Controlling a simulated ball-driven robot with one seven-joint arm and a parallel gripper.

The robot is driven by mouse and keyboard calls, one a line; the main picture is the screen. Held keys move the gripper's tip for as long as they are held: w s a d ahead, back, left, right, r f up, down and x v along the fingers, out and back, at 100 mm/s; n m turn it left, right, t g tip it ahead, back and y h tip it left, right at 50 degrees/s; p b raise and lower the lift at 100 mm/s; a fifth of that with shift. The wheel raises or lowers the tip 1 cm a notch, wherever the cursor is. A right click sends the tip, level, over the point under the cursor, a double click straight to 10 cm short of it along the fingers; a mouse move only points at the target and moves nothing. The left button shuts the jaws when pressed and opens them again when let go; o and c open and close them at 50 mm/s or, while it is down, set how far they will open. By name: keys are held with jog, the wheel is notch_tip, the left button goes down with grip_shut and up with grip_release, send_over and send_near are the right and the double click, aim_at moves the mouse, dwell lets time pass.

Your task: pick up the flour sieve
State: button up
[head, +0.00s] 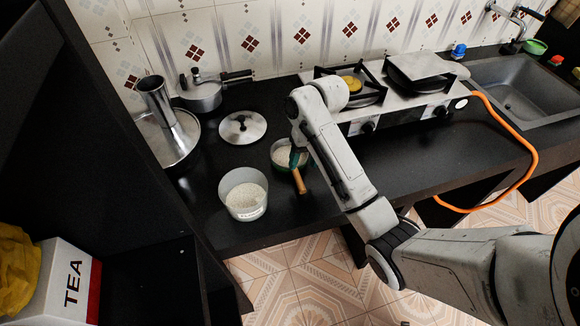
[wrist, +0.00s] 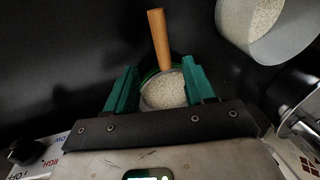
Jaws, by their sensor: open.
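The flour sieve (head: 281,156) is a small round sieve with a green rim, a pale speckled centre and a wooden handle, on the black counter. In the head view my arm partly covers it, and its handle points toward the front edge. In the wrist view the sieve (wrist: 164,92) shows between the two teal fingers, with its handle pointing up and away. My gripper (wrist: 159,68) is open, one finger on each side of the sieve. It also shows above the sieve in the head view (head: 295,156). I cannot tell whether the fingers touch the rim.
A pot of white grain (head: 244,196) stands left of the sieve; a metal lid (head: 243,127) lies behind it. A pressure cooker (head: 201,94) and a wide steel pan (head: 164,147) are at the back left. The stove (head: 395,104) is behind right. The counter right of the sieve is mostly clear.

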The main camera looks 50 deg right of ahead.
aim_at(298, 175)
jog(key=shift+w+a+f+p, duration=0.15)
jog(key=shift+a+f, duration=0.1)
jog(key=shift+f, duration=0.7)
jog(key=shift+a+f+p, duration=0.1)
jog(key=shift+a+f, duration=0.15)
jog(key=shift+f, duration=0.65)
jog(key=shift+w+a+f+p, duration=0.15)
jog(key=shift+a+f, duration=0.1)
jog(key=shift+f, duration=0.7)
grip_shut()
